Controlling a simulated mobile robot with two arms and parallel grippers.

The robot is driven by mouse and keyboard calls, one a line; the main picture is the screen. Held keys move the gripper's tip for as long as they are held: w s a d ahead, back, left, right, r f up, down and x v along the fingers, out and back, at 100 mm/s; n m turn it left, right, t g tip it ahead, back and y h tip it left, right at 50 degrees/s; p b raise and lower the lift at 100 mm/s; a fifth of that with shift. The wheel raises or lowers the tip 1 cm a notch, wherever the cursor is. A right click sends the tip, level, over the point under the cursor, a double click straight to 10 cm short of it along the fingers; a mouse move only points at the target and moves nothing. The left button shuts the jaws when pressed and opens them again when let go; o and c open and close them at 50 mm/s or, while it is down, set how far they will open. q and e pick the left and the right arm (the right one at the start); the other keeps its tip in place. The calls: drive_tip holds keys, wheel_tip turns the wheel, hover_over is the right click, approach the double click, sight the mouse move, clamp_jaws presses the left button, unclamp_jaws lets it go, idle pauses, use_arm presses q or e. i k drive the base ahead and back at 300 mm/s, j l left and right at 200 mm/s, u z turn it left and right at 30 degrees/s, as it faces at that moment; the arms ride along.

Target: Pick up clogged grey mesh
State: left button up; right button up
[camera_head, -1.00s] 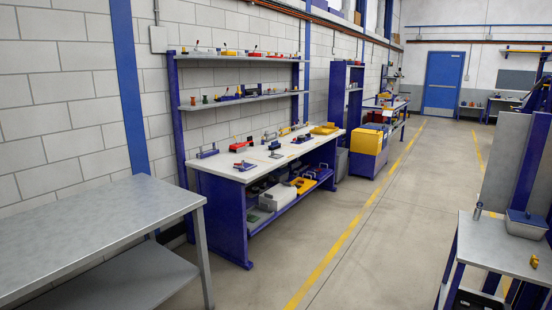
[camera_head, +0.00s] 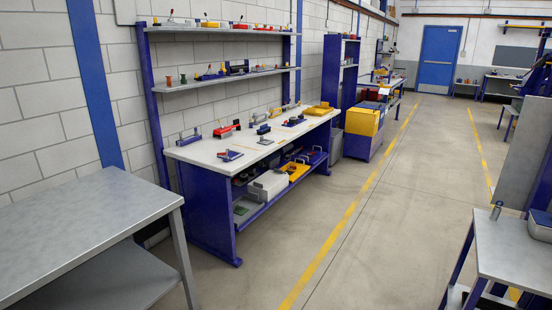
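I cannot make out a grey mesh for certain in the head view. A blue workbench (camera_head: 207,215) with a white top stands against the left wall. On its top are several small tools, among them a red tool (camera_head: 227,130) and a yellow tray (camera_head: 319,109). Its lower shelf holds a light grey box (camera_head: 267,186) and a yellow item (camera_head: 296,171). Neither of my grippers is in view.
An empty grey metal table (camera_head: 90,225) fills the near left. A smaller table (camera_head: 515,248) stands at the right, with a metal cylinder (camera_head: 496,211) on it. A yellow bin (camera_head: 362,121) stands beyond the workbench. The central floor (camera_head: 385,215) is clear.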

sight(263, 141)
drive_tip(key=i, duration=0.8)
drive_tip(key=i+u, duration=0.1)
drive_tip(key=i, duration=0.65)
drive_tip(key=i+l, duration=0.15)
drive_tip(key=i, duration=0.65)
drive_tip(key=j+u, duration=0.05)
